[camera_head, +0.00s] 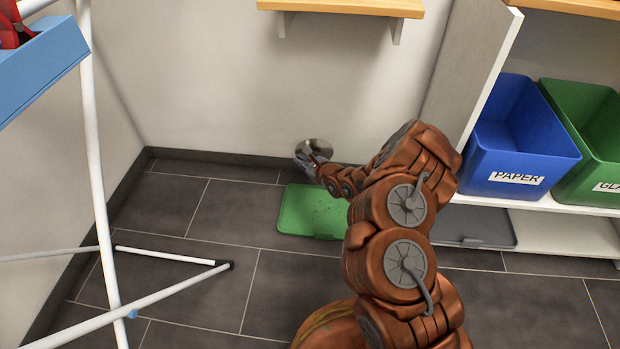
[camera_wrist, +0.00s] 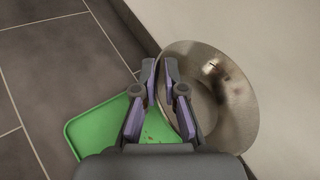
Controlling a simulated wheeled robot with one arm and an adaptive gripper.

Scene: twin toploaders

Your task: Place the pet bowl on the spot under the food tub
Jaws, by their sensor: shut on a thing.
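The pet bowl, a shiny round metal bowl (camera_head: 318,146), is close to the wall, above the back edge of a green mat or tray on the floor. It fills the right of the wrist view (camera_wrist: 232,105), its inside showing and its rim between my fingers. My gripper (camera_head: 306,157) is shut on the bowl's rim, and its fingers also show in the wrist view (camera_wrist: 160,75). The bowl looks held clear of the floor, but its exact height is hard to tell. No food tub is recognisable in either view.
The green mat or tray (camera_head: 300,215) lies flat with small specks, partly behind my arm. A wooden wall shelf (camera_head: 340,7) is above. A blue paper bin (camera_head: 515,150) and a green bin (camera_head: 590,130) stand on shelving at right. A white rack (camera_head: 95,150) stands at left.

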